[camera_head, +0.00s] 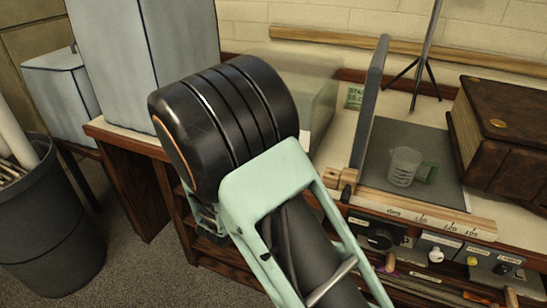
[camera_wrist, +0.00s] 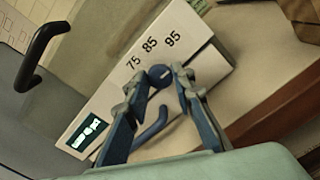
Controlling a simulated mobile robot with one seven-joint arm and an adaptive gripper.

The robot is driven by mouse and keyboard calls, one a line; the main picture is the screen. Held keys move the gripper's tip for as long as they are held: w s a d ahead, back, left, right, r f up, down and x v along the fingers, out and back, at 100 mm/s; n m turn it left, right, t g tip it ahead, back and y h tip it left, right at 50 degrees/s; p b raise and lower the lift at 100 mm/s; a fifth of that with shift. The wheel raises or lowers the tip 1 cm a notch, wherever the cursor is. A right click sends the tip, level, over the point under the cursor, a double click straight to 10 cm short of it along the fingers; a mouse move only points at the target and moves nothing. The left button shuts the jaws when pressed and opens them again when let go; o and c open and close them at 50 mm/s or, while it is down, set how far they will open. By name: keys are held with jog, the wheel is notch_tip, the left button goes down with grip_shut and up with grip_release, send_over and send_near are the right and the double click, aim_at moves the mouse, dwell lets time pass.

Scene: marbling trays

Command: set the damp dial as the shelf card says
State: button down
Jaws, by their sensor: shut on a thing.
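In the wrist view my gripper (camera_wrist: 160,78) is shut on a small blue-grey round dial knob (camera_wrist: 158,75), with a fingertip on each side. The knob sits on a pale box face (camera_wrist: 195,70) printed 75, 85 and 95. The numbers lie in a slanting row above the knob. I cannot make out a pointer mark on it. A small dark display (camera_wrist: 88,135) with white marks, too blurred to read, is at the lower left of this face. In the head view my arm hides the gripper and this dial. No shelf card can be clearly identified.
A curved blue-grey handle (camera_wrist: 150,128) lies just below the knob, between my fingers. A black handle (camera_wrist: 38,55) is at the left.

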jog(key=shift+f+m+b, duration=0.1)
jog(key=shift+m+b, duration=0.45)
jog(key=shift+m, duration=0.05)
jog(key=c, duration=1.7)
grip_release()
jog(key=v, duration=1.2)
